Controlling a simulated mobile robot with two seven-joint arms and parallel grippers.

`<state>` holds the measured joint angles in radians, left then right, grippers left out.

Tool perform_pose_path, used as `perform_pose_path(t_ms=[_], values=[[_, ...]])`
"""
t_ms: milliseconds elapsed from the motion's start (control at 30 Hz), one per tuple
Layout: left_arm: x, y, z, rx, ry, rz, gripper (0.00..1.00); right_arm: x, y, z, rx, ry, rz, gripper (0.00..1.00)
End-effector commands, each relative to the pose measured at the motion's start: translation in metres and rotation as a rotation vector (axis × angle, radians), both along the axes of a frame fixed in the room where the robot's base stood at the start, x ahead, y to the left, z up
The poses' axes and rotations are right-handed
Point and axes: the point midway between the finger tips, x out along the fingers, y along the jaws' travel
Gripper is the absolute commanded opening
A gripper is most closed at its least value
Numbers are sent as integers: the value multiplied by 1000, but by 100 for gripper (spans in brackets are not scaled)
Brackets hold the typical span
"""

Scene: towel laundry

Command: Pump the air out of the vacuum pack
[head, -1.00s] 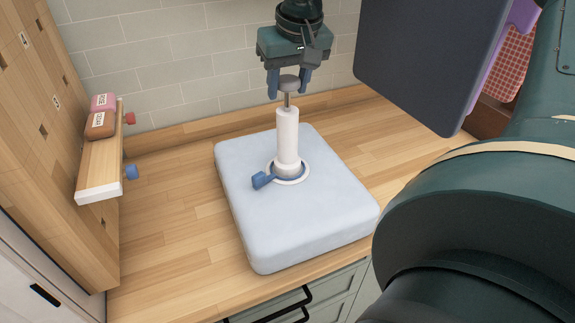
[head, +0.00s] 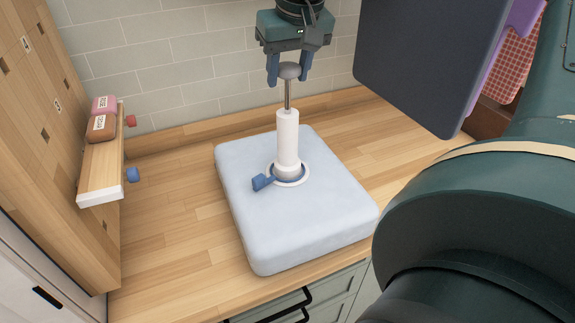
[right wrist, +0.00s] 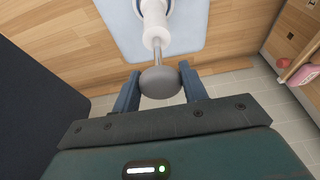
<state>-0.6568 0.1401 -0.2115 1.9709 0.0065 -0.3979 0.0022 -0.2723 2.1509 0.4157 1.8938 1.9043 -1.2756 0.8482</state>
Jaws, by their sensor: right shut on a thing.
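The vacuum pack (head: 295,232) is a pale blue, puffed, square block lying flat on the wooden counter. A white hand pump (head: 288,138) stands upright on the round valve (head: 305,178) in its top, with a blue tab (head: 263,182) beside it. The pump's grey knob (head: 289,71) is raised on a long bare metal rod. My right gripper (head: 288,74) is shut on the knob from above. In the right wrist view the knob (right wrist: 160,82) sits between the two blue fingers. My left gripper is not in view.
A small wooden shelf (head: 101,172) on the left wall holds two labelled blocks (head: 102,126), with red and blue pegs beside it. A large dark panel (head: 420,60) hangs at the upper right. Bare counter (head: 165,230) lies left of the pack.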

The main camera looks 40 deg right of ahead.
Motion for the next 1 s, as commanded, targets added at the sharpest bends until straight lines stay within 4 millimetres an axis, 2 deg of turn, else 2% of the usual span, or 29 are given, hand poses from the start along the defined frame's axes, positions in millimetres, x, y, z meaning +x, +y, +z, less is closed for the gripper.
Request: perform_pose_path(t_ms=[267,1000], values=[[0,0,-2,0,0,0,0,1,0,-2,0,-4,0,25],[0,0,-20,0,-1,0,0,0,0,-50,1,2,0,25]])
